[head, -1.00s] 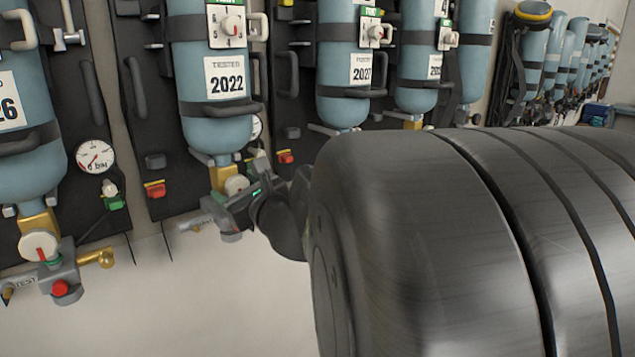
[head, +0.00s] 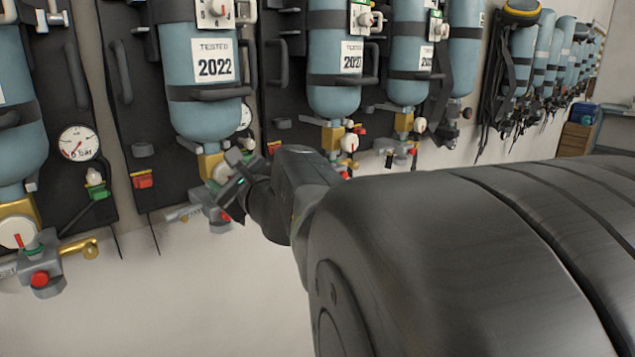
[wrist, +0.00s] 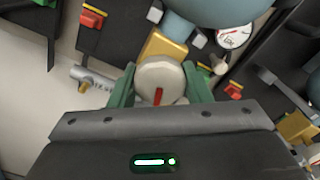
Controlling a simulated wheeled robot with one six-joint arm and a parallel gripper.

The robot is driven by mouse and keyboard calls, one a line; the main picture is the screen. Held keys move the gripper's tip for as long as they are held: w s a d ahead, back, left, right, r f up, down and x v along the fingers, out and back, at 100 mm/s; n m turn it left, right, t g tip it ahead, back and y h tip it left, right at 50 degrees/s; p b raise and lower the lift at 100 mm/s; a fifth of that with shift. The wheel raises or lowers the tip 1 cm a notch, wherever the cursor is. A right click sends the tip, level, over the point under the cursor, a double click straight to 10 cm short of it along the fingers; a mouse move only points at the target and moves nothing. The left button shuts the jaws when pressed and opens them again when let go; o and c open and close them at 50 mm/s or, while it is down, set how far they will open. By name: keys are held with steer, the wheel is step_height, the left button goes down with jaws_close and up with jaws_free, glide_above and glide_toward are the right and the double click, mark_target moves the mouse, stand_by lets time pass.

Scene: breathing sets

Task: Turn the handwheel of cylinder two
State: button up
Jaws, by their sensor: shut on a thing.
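The blue cylinder labelled 2022 (head: 207,108) hangs on a dark backplate in the head view, with a brass valve block (head: 211,162) below it. A round pale handwheel with a red mark (wrist: 153,74) sits in front of the brass block (wrist: 165,46) in the wrist view. My gripper (wrist: 160,68) has its green fingers on either side of this handwheel and is shut on it. The red mark points down towards my palm. In the head view my gripper (head: 230,176) partly hides the handwheel (head: 221,172).
A neighbouring cylinder's valve, with a pale handwheel (head: 17,231) and red button (head: 40,279), stands at left. A gauge (head: 78,144) is above it. More cylinders, such as one (head: 333,45), line the wall to the right. The pale area below the valves looks clear.

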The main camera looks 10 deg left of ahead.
steer(key=n+b, duration=0.1)
steer(key=n, duration=0.1)
steer(key=n+b, duration=0.1)
steer(key=b, duration=0.1)
steer(key=shift+f+n, duration=0.2)
steer(key=shift+n, duration=0.2)
steer(key=shift+r+n+b, duration=0.2)
steer(key=shift+n+b, duration=1.5)
steer(key=shift+n, duration=0.5)
steer(key=o, duration=1)
steer(key=shift+d, duration=0.1)
